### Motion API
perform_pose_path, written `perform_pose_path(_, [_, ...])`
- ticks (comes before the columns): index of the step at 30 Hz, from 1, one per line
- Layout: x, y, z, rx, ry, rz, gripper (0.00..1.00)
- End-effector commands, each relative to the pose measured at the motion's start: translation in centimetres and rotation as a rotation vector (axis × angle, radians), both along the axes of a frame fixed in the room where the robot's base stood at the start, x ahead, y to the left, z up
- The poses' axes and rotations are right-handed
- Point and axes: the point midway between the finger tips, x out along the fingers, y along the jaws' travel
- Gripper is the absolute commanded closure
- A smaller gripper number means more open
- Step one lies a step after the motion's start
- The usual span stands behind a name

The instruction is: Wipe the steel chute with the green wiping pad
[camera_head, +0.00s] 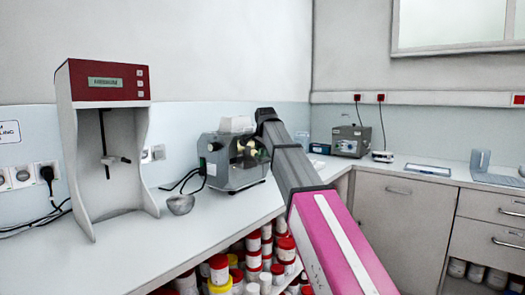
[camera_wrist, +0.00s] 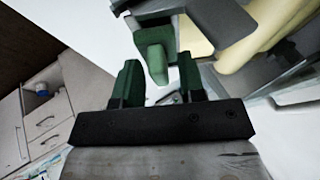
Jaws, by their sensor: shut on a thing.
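The green wiping pad (camera_wrist: 153,48) is between the two dark green fingers of my gripper (camera_wrist: 158,78), which is shut on it. The pad reaches forward past the fingertips. Grey metal parts of the mill lie just beyond it in the wrist view, with a steel-looking surface (camera_wrist: 284,72) at the right that may be the steel chute. I cannot tell whether the pad touches any of them. In the head view the mill (camera_head: 236,165) stands on the bench, and my arm covers part of it. My gripper is hidden there.
A red and white dispenser stand (camera_head: 103,82) is at the left of the bench. A small metal bowl (camera_head: 181,204) lies before the mill. Several red-lidded jars (camera_head: 254,262) fill the shelf below. Free white bench (camera_head: 205,232) lies in front.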

Motion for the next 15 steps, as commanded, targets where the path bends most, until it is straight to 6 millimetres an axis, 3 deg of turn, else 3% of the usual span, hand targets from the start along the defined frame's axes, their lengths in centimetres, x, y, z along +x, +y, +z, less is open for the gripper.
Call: perform_pose_path(15, [0.2,0.26,-0.72,0.0,0.0,0.0,0.82])
